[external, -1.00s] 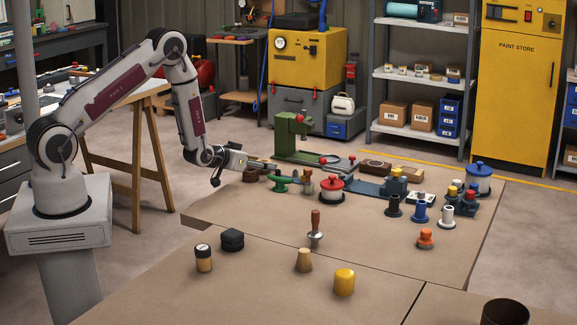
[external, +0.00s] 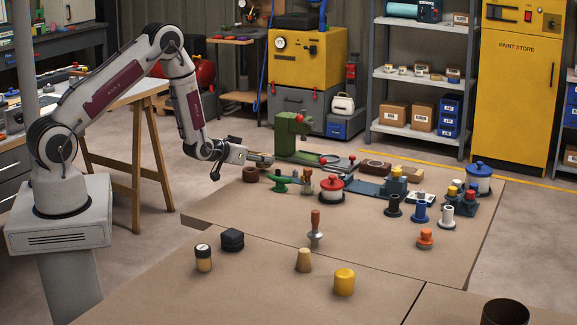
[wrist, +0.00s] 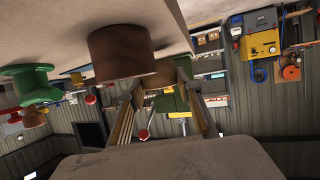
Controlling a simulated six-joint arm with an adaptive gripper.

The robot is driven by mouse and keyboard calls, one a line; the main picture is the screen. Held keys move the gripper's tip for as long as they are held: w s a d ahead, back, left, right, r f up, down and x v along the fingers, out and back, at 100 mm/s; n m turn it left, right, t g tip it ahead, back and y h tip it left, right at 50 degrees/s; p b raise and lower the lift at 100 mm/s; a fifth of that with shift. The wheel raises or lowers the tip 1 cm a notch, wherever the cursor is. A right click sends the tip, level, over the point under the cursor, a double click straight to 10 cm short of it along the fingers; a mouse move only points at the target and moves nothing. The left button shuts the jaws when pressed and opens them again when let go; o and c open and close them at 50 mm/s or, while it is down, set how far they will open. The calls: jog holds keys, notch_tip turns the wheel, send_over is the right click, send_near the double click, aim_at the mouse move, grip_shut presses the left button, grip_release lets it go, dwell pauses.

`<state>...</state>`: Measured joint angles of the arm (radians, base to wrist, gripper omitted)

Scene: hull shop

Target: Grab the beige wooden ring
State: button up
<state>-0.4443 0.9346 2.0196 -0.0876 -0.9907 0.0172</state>
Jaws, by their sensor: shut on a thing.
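My gripper (external: 261,159) is held level, low over the left part of the bench, pointing right. A small tan shape, which I take as the beige wooden ring (external: 266,158), shows at its fingertips; its outline is hard to make out. In the wrist view the two fingers of my gripper (wrist: 161,85) reach up the picture and a dark brown round piece covers part of the space at their tips, so the grip itself is not clearly seen.
The brown round piece (external: 250,175) stands on the bench just below my gripper.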

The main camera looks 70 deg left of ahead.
jog(key=shift+r, duration=4)
